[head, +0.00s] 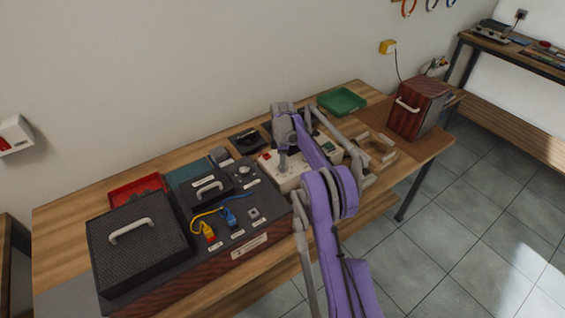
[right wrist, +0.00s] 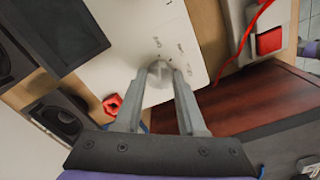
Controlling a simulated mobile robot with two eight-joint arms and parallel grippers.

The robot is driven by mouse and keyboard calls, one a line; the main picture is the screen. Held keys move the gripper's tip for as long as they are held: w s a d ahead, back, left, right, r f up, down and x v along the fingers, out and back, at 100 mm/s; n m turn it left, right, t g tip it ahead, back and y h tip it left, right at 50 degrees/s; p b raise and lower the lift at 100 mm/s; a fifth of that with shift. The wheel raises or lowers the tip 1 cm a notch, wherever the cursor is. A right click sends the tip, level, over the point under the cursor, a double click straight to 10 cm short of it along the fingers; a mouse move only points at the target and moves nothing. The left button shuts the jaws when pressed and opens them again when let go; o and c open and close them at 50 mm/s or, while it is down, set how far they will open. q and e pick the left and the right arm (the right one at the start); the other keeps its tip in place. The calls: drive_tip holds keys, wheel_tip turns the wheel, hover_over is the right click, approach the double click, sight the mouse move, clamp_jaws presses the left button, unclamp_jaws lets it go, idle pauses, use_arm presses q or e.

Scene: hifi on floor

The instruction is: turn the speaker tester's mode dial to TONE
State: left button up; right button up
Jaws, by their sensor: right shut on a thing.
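The speaker tester is a pale box (head: 290,180) on the bench, partly hidden by my right arm in the head view. Its pale top panel (right wrist: 115,72) fills the middle of the right wrist view. The mode dial (right wrist: 158,66) is a small grey knob with tiny labels around it, too small to read. My right gripper (right wrist: 159,72) is shut on the dial, one finger on each side. In the head view the right gripper (head: 283,160) points down onto the tester. The dial is hidden there. My left gripper is not in view.
A dark hifi unit (head: 270,205) with cables lies left of the tester, beside a black grille box (head: 140,245). A green tray (head: 342,101) and a reddish-brown box (head: 418,108) stand to the right. In the right wrist view a red knob (right wrist: 112,104) is near the fingers.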

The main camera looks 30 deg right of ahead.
clamp_jaws()
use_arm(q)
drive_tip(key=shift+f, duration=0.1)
use_arm(e)
drive_tip(key=shift+m, duration=0.3)
drive_tip(key=m, duration=0.9)
drive_tip(key=shift+b, duration=0.35)
drive_tip(key=m, duration=0.3)
drive_tip(key=shift+m, duration=0.4)
drive_tip(key=m, duration=0.7)
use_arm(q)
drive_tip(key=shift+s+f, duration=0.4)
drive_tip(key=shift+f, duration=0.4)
use_arm(e)
drive_tip(key=m, duration=0.6)
drive_tip(key=shift+m, duration=0.3)
